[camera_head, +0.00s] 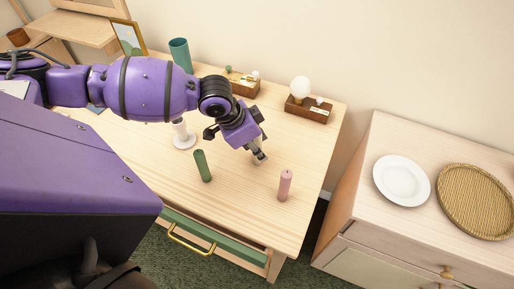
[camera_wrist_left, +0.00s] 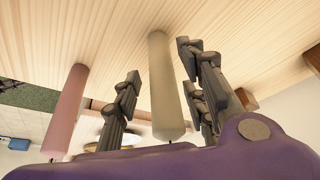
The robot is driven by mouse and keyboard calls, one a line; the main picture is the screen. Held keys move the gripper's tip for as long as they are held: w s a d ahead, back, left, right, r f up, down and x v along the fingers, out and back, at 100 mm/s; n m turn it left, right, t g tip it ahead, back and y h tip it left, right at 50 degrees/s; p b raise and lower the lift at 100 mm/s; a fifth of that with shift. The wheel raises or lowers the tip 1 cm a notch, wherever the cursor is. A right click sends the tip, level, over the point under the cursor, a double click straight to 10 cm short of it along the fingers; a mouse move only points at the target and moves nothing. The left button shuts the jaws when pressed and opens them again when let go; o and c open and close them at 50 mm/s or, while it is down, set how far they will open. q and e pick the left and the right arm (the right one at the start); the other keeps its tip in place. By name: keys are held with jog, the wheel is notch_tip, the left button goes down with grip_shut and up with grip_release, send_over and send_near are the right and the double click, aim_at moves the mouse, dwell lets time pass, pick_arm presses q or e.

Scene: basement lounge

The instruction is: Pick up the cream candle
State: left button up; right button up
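The cream candle (camera_wrist_left: 164,85) stands on the wooden table between the fingers of my left gripper (camera_wrist_left: 158,95) in the left wrist view, where the picture is upside down. The fingers are spread, with a visible gap on both sides of the candle. In the head view my left gripper (camera_head: 258,155) is low over the table's right half and mostly hides the cream candle. A pink candle (camera_head: 285,185) stands to its right; it also shows in the left wrist view (camera_wrist_left: 66,112). My right gripper is not in view.
A green candle (camera_head: 202,166) and a white candle holder (camera_head: 184,141) stand left of the gripper. A plate (camera_head: 401,180) and woven tray (camera_head: 477,202) lie on the cabinet at right.

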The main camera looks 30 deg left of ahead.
pick_arm(q)
jog(key=shift+f, duration=0.25)
grip_shut()
jog(key=shift+r, duration=0.1)
